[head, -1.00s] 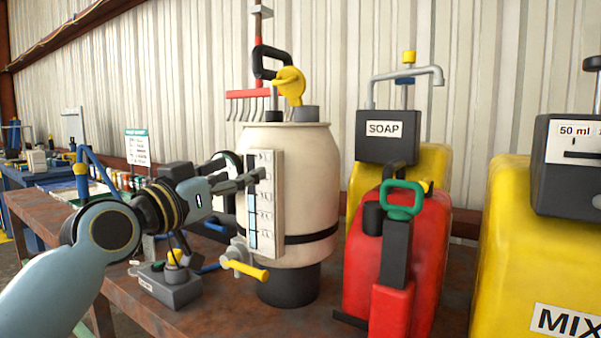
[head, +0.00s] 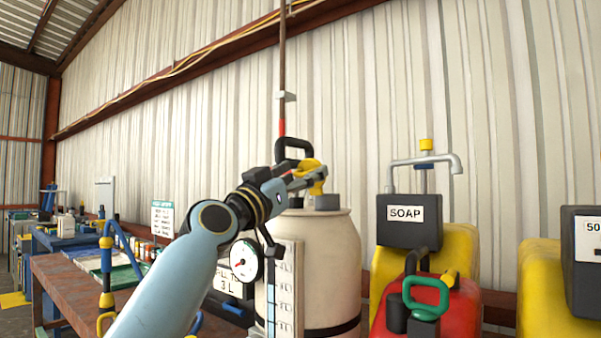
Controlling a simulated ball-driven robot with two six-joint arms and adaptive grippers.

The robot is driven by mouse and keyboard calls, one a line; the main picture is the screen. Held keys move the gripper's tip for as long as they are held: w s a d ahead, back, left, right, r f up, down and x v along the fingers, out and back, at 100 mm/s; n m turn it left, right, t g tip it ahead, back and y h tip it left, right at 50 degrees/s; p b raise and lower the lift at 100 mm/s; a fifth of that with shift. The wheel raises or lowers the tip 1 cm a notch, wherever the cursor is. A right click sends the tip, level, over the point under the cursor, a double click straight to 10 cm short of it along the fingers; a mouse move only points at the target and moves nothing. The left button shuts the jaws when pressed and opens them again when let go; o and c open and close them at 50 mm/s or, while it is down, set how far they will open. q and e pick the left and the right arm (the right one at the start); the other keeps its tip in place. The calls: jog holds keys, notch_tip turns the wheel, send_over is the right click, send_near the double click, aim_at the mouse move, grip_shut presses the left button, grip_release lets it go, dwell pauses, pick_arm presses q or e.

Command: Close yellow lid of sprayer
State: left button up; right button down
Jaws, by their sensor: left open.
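The sprayer is a cream tank (head: 328,245) with a level scale on its front and a black handle (head: 291,146) on top. Its yellow lid (head: 315,168) stands up, raised from the tank's top, beside the handle and above a short grey neck. My left gripper (head: 308,179) is open, its fingers at the yellow lid and partly in front of it. I cannot tell whether they touch it. My right gripper is not in view.
A round gauge (head: 246,261) sits left of the tank. To the right stand a red can (head: 465,300) with a green handle and a SOAP dispenser (head: 409,221) on a yellow container. A rusty workbench (head: 85,285) extends left.

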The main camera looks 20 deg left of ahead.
pick_arm(q)
grip_shut()
dwell(0.5)
